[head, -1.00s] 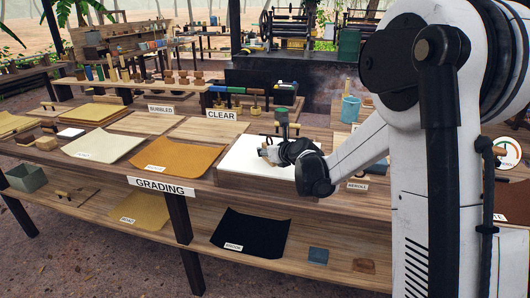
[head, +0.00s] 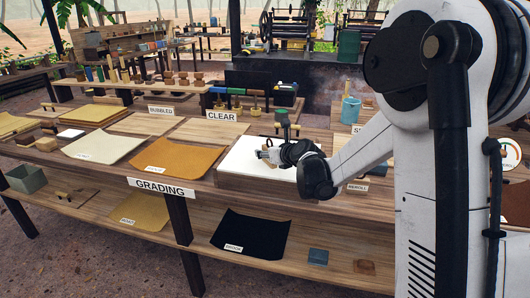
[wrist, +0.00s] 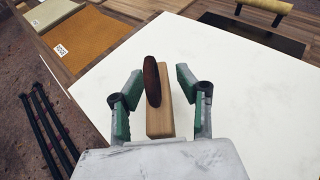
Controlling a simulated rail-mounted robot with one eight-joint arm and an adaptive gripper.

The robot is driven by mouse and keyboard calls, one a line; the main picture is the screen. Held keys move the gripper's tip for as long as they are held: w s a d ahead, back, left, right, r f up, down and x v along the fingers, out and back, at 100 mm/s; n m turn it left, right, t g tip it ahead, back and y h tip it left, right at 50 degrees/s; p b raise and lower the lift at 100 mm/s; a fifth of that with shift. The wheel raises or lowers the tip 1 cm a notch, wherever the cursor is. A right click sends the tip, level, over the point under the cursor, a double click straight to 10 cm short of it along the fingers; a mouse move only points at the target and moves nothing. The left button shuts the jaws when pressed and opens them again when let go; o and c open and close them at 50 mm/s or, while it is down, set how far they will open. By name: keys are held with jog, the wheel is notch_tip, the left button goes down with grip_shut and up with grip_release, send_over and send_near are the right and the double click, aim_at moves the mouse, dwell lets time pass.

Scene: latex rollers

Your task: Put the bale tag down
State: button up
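My gripper (wrist: 159,80) is open over the white board in the wrist view; it also shows in the head view (head: 266,155). Between its green-padded fingers is a pale wooden block (wrist: 158,122) with a dark brown, rounded piece (wrist: 152,80) at its far end. Gaps show between the fingers and this piece on both sides. No other bale tag can be made out.
The white board (head: 240,157) lies on the grading table, beside an orange-brown sheet (head: 178,159) and a cream sheet (head: 103,147). Much of the board is bare. A black sheet (head: 250,233) lies on the lower shelf.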

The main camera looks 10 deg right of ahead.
jog(key=v, duration=1)
jog(key=shift+s+d+p, duration=0.1)
jog(key=shift+s+p, duration=0.3)
jog(key=shift+s+r, duration=0.25)
jog(key=shift+s, duration=0.2)
jog(key=s+a+n+g+h, duration=0.2)
jog(key=s+n+g+h, duration=0.2)
jog(key=s+n, duration=2.7)
jog(key=s+g, duration=0.1)
jog(key=s, duration=0.1)
jog(key=shift+s+r, duration=0.25)
jog(key=shift+s, duration=0.1)
jog(key=shift+s+d+f+n+g, duration=0.15)
jog(key=shift+s+n+g, duration=0.2)
jog(key=shift+n, duration=0.25)
jog(key=shift+c, duration=0.6)
